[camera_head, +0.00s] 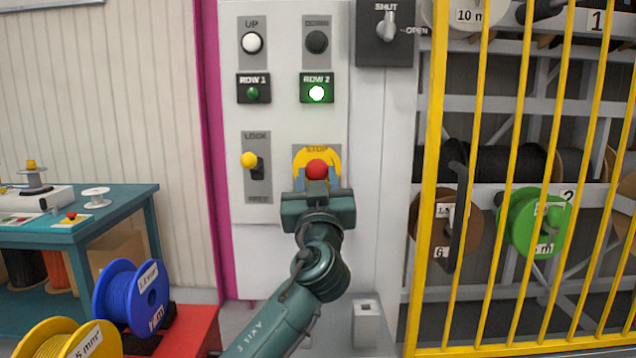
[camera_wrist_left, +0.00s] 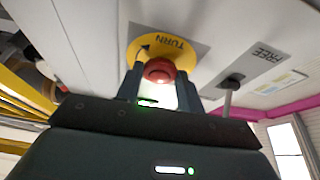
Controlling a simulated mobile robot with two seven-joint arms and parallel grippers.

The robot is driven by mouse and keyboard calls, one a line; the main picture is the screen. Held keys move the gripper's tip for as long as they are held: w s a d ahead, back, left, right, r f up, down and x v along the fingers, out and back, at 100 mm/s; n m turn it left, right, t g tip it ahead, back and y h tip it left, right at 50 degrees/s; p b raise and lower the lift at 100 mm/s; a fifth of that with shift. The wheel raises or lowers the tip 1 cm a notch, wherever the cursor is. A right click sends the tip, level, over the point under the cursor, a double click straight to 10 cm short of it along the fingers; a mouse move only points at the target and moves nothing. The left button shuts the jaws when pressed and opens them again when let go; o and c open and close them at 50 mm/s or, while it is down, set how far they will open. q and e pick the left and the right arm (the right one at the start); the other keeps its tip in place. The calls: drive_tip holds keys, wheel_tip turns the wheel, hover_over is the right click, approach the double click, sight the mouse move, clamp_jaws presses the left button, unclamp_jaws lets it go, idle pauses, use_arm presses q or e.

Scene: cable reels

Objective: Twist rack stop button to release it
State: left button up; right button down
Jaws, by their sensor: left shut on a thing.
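The red stop button (camera_head: 316,169) sits on a yellow disc (camera_head: 331,156) marked STOP on the white rack panel. My left gripper (camera_head: 317,183) is at the button from below, its fingers one on each side of it. In the left wrist view the red button (camera_wrist_left: 159,70) shows between the two fingers (camera_wrist_left: 158,88), and the yellow disc (camera_wrist_left: 178,48) behind it shows TURN and an arrow. The gripper is shut on the button. The button's lower part is hidden by the gripper in the head view. My right gripper is not in view.
A lock lever with a yellow knob (camera_head: 248,160) is left of the button. Above are a lit green ROW 2 lamp (camera_head: 316,93), UP and DOWN buttons and a SHUT/OPEN switch (camera_head: 387,27). A yellow barred gate (camera_head: 431,200) stands right, before racked reels. A blue reel (camera_head: 131,298) is lower left.

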use_arm(q)
drive_tip(key=m+h, duration=0.1)
drive_tip(key=m, duration=0.1)
drive_tip(key=m+h+p, duration=0.1)
drive_tip(key=shift+a+m, duration=0.2)
drive_tip(key=shift+m, duration=0.2)
drive_tip(key=shift+r+m+h+p, duration=0.15)
drive_tip(key=shift+m+h+p, duration=0.45)
drive_tip(key=shift+m, duration=0.4)
drive_tip(key=shift+a+m+h+p, duration=0.1)
drive_tip(key=shift+m+h+p, duration=0.2)
drive_tip(key=shift+m, duration=0.2)
drive_tip(key=shift+m+p, duration=0.3)
drive_tip(key=shift+m, duration=0.1)
drive_tip(key=shift+m+g+h+p, duration=0.4)
drive_tip(key=shift+m+p, duration=0.15)
drive_tip(key=shift+m, duration=0.15)
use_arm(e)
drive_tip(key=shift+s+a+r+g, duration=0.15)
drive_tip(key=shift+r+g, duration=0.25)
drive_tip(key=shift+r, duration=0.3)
use_arm(q)
drive_tip(key=o, duration=1)
